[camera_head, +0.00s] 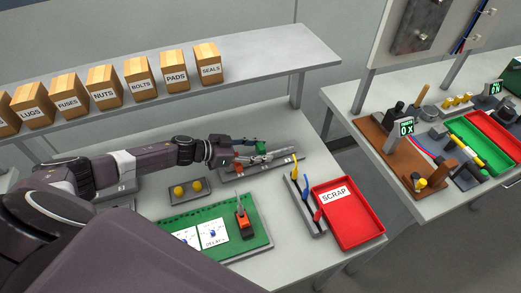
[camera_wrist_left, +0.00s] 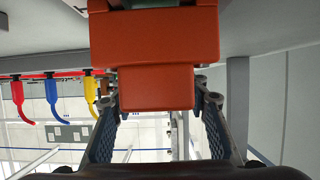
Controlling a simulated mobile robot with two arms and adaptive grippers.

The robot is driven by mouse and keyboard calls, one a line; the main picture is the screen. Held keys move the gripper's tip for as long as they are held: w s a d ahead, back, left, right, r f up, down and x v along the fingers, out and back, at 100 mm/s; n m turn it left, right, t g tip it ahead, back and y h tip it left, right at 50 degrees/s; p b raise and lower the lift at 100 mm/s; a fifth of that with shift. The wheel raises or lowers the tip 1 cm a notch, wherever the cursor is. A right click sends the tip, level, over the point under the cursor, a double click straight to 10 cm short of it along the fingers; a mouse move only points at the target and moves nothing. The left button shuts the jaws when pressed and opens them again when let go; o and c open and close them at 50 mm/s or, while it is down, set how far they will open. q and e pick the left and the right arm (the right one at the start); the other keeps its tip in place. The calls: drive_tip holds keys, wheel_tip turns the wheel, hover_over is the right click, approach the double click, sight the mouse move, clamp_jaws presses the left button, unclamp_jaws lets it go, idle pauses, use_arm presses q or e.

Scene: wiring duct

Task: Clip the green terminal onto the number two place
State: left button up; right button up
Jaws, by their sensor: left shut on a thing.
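My left gripper (camera_head: 258,156) reaches in over the rail (camera_head: 287,160) at the back of the table. The place numbers cannot be read. Whether the terminal touches the rail cannot be told. My right gripper is not in view.
A green board (camera_head: 262,240) with an orange tool (camera_head: 243,220) lies in front. A rack of coloured levers (camera_head: 305,198) and the red scrap tray (camera_head: 346,217) stand right. Labelled boxes line the shelf (camera_head: 250,58) behind.

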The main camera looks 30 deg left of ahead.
use_arm(q)
drive_tip(key=shift+s+f+b, duration=0.1)
drive_tip(key=shift+f+b, duration=0.55)
drive_tip(key=shift+f, duration=0.3)
drive_tip(key=o, duration=1)
drive_tip(key=v, duration=1)
drive_tip(key=shift+s+a, duration=0.1)
drive_tip(key=shift+a, duration=0.05)
drive_tip(key=shift+v, duration=0.8)
drive_tip(key=shift+r, duration=0.1)
